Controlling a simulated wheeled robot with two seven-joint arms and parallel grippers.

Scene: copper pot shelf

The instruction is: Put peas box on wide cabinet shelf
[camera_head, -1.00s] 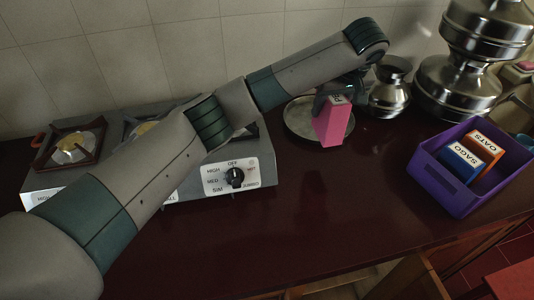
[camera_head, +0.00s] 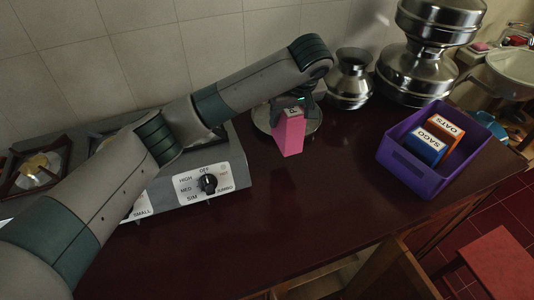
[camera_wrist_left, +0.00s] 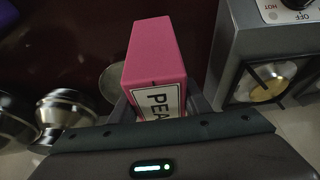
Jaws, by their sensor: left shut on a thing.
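The pink peas box (camera_head: 289,134) is held by my left gripper (camera_head: 291,103) above the dark red counter, in front of a round metal plate. In the left wrist view the pink box (camera_wrist_left: 153,55) sits between the fingers, with part of its label, "PEA", showing. My left gripper is shut on it; the fingers are partly hidden by the arm and the box. No shelf that I can clearly name as the wide cabinet shelf is in view; wooden cabinet parts (camera_head: 400,262) show below the counter's front edge. My right gripper is not in view.
A purple bin (camera_head: 407,168) holds the blue sago box (camera_head: 425,147) and orange oats box (camera_head: 446,127). Steel pots (camera_head: 350,78) stand behind. A stove (camera_head: 222,155) lies left of the box. The counter's front middle is clear. A red stool (camera_head: 503,262) stands lower right.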

